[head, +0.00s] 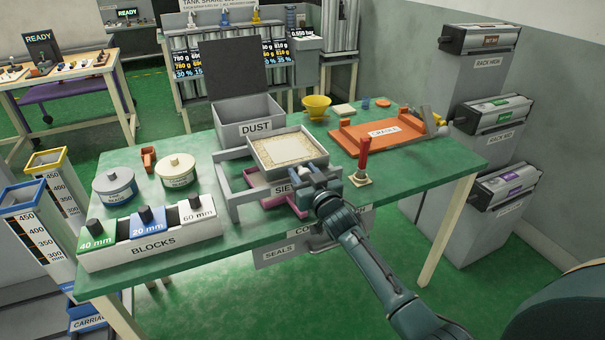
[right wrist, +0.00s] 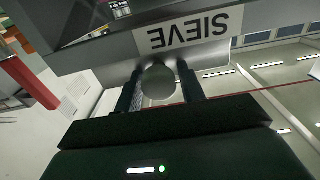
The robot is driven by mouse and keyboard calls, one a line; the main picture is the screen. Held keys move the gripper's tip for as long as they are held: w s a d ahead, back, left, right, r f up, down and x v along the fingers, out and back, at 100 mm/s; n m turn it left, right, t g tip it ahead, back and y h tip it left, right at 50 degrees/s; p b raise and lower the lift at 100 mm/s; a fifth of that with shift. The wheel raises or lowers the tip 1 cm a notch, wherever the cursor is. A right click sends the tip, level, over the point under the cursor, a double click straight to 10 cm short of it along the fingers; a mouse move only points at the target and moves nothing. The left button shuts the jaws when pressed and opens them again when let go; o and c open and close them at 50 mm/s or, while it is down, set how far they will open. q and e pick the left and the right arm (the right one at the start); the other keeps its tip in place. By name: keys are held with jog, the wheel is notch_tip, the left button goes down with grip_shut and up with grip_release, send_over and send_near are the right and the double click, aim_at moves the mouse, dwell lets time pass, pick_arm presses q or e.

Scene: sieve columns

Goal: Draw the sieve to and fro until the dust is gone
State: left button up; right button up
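The sieve (head: 300,162) is a grey square tray filled with pale, grainy material, sitting on a grey frame (head: 234,208) at the middle of the green table. Its label shows upside down in the right wrist view (right wrist: 196,32). My right gripper (head: 317,178) is at the sieve's front side. In the right wrist view its two fingers (right wrist: 160,88) are closed around a round grey knob (right wrist: 158,84) under that label. The grey DUST box (head: 247,128) stands behind the sieve with its dark lid raised. My left gripper is not in view.
A red-handled tool (head: 364,158) stands close right of my right gripper. The orange cradle (head: 380,137) lies at the right, a yellow bowl (head: 316,106) behind. The blocks rack (head: 150,240) and two lidded tins (head: 115,186) are at the left. A magenta piece (head: 262,194) lies below the sieve.

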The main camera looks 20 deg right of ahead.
jog(key=shift+o, duration=1.2)
jog(key=shift+s, duration=0.1)
jog(key=s, duration=1.3)
jog(key=shift+d, duration=0.2)
